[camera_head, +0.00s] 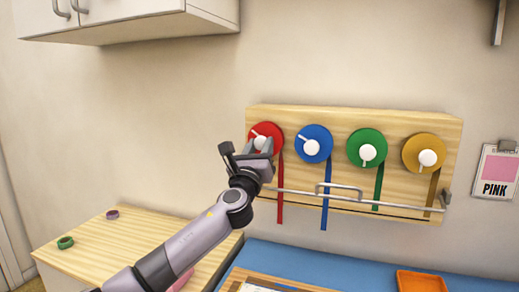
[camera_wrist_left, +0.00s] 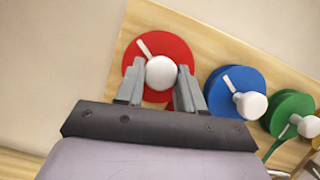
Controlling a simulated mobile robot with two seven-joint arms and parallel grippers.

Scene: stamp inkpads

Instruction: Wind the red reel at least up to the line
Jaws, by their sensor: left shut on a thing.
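The red reel (camera_head: 274,131) is the leftmost of the reels on a wooden wall board (camera_head: 340,118). My left gripper (camera_head: 259,147) is at its white knob, partly covering the reel. In the left wrist view the fingers (camera_wrist_left: 160,82) are shut on the white knob (camera_wrist_left: 160,71), one on each side, in front of the red disc (camera_wrist_left: 178,48). A white pointer on the disc points up-left. The red ribbon (camera_head: 280,190) hangs from the reel, and its end is below a thin dark line (camera_head: 350,206) near the board's lower edge.
Blue (camera_head: 313,131), green (camera_head: 366,135) and yellow (camera_head: 416,141) reels sit to the right with hanging ribbons. A metal rail with a handle (camera_head: 339,187) crosses the lower board. A PINK card (camera_head: 495,175) hangs at right. An orange tray (camera_head: 420,283) is below.

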